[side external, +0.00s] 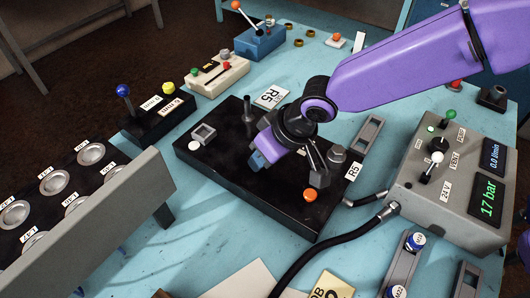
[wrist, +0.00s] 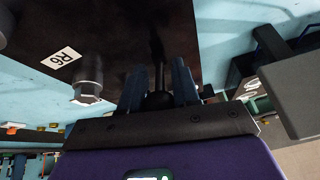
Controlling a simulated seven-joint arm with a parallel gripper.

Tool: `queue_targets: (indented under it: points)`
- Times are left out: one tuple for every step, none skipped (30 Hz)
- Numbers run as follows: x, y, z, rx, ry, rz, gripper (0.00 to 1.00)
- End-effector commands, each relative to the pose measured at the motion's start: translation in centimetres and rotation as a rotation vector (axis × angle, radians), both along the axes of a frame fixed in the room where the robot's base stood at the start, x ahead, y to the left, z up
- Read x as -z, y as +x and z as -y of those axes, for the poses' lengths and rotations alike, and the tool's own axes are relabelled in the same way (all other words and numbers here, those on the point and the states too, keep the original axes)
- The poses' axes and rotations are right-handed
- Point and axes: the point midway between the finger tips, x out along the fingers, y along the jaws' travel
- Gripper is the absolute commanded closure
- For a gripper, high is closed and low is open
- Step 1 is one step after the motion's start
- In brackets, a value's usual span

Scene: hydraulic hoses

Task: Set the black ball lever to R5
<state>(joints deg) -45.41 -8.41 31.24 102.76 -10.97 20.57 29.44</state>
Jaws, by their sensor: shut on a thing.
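The black ball lever (wrist: 158,101) shows in the wrist view between my fingers, with its dark rod running up to the dark plate. My gripper (wrist: 160,88) is shut on its ball end. In the side view my gripper (side external: 288,165) is low over the black base plate (side external: 225,175) and hides the lever. The R5 label (side external: 270,97) lies at the plate's far edge, near a dark upright post (side external: 248,118). The R6 label (side external: 353,171) lies at the right edge near a grey fitting (side external: 337,155); this label also shows in the wrist view (wrist: 61,58).
An orange button (side external: 310,195) and a white button (side external: 194,146) sit on the plate. A grey valve box (side external: 450,180) with displays and black hoses (side external: 335,241) stand to the right. A blue-ball lever box (side external: 155,118) is at left, beside a grey rack (side external: 95,230).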

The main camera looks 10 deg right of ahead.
Motion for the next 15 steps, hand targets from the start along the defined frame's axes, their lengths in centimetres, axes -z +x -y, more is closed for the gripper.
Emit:
queue_targets:
  points:
    - [-0.01,0.0,0.06,0.001,-0.001,-0.001,1.0]
    - [-0.01,0.0,0.06,0.001,-0.001,-0.001,1.0]
    - [-0.01,0.0,0.06,0.001,-0.002,-0.001,0.6]
    - [-0.01,0.0,0.06,0.001,-0.002,-0.001,0.5]
    - [0.0,-0.01,0.05,0.001,-0.002,-0.001,0.45]
    - [0.0,-0.01,0.06,0.001,-0.002,-0.001,0.45]
    - [0.0,-0.01,0.06,0.001,-0.002,-0.001,0.45]
    - [0.01,-0.01,0.06,0.001,-0.002,-0.001,0.45]
    - [0.01,-0.02,0.05,0.001,-0.002,-0.001,0.45]
    - [0.01,-0.02,0.05,0.0,-0.002,-0.001,0.45]
    - [0.01,-0.02,0.05,0.0,-0.002,-0.001,0.45]
    - [0.01,-0.02,0.05,0.0,-0.002,-0.001,0.45]
    - [-0.01,-0.03,0.05,0.0,-0.002,-0.001,0.45]
    - [-0.06,-0.04,0.06,0.0,-0.002,-0.001,0.45]
    - [-0.18,-0.07,0.08,0.0,-0.002,-0.001,0.45]
